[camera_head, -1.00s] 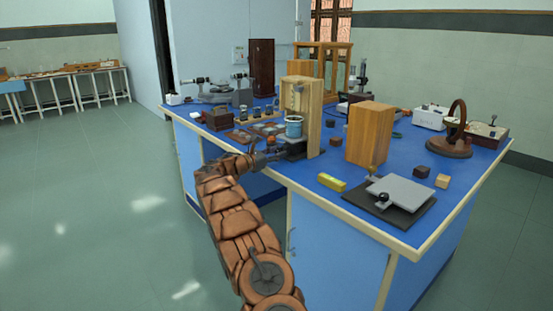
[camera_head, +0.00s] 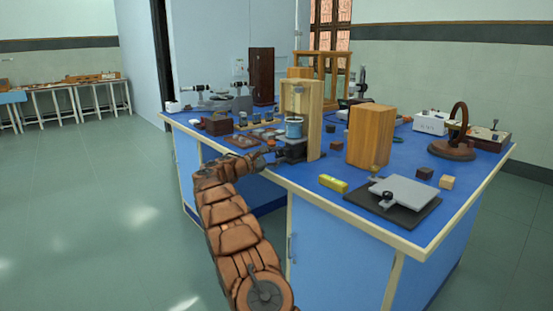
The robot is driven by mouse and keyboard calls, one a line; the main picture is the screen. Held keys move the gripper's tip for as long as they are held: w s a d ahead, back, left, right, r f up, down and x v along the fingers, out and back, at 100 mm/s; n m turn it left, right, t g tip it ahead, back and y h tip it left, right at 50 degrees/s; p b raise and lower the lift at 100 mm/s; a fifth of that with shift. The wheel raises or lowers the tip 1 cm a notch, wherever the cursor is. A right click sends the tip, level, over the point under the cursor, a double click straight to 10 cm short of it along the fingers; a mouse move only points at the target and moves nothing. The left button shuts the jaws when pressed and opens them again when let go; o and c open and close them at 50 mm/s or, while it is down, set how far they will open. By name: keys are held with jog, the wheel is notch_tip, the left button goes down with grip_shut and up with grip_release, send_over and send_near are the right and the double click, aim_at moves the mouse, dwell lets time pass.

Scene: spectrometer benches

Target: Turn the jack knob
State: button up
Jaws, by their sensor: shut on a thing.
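A small dark jack (camera_head: 298,152) stands at the near edge of the blue bench, at the foot of a light wooden stand (camera_head: 315,115). A blue can-like vessel (camera_head: 294,128) sits above the jack, inside the stand. My gripper (camera_head: 271,157) reaches in from the left and is shut at the jack's left side. The jack knob is hidden between the fingers and too small to make out. A second, flat jack-like device with a grey plate (camera_head: 403,190) and a black knob (camera_head: 387,197) lies at the right front, away from my gripper.
A wooden block (camera_head: 370,136) and a yellow piece (camera_head: 333,184) stand right of the jack. Small dark blocks and instruments crowd the bench behind and left. The floor left of the bench (camera_head: 110,210) is clear.

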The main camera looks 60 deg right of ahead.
dwell(0.3)
jog(key=o, duration=1.2)
jog(key=shift+c, duration=0.2)
